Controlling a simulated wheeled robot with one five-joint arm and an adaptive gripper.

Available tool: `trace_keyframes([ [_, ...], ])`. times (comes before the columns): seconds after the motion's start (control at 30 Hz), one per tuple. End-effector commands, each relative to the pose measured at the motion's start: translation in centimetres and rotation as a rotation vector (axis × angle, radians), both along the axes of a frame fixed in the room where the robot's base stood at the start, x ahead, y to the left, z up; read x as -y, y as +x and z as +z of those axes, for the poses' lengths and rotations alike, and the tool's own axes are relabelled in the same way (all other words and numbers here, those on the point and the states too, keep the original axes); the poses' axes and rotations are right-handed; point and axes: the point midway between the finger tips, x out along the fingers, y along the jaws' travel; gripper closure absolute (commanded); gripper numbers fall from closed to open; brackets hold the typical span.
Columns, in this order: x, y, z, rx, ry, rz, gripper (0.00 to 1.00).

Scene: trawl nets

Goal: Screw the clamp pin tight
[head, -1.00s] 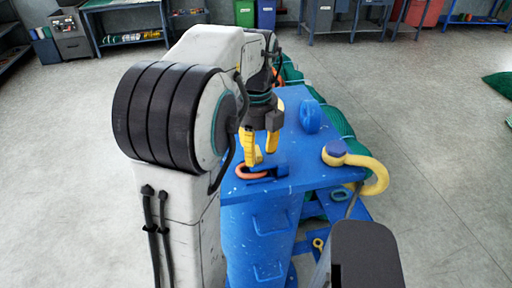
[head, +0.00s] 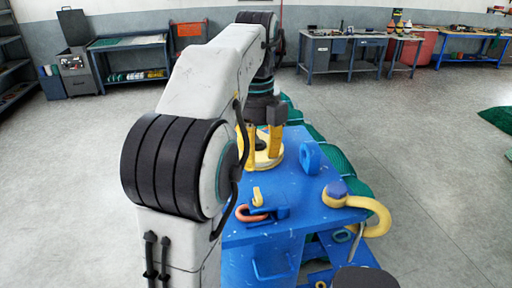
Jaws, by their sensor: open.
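My gripper (head: 260,148) points down over the far part of the blue table (head: 282,183), its yellow fingers spread apart. A round yellow piece (head: 264,162) shows behind and below the fingers; I cannot tell whether they touch it. An orange ring or shackle (head: 248,216) lies at the table's near left corner, beside a low blue block (head: 278,212). A small upright yellow piece (head: 257,196) stands just behind it, clear of my gripper; it may be the clamp pin, but it is too small to tell.
A blue eye plate (head: 310,157) stands on the table. Green netting (head: 338,166) lies along the far right side. The floor to the right (head: 440,170) is clear.

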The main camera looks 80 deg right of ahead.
Motion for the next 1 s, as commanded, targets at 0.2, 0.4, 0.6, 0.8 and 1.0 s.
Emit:
trace_keyframes([
  [0.2,-0.01,0.0,1.06,0.0,-0.001,0.0,0.56],
  [0.4,-0.04,0.0,1.3,0.0,0.0,0.0,0.56],
  [0.6,-0.04,0.01,1.3,0.0,0.0,0.0,0.56],
  [0.8,-0.04,0.01,1.29,0.0,0.0,0.0,0.56],
  [1.0,-0.04,0.01,1.29,0.0,0.0,0.0,0.56],
])
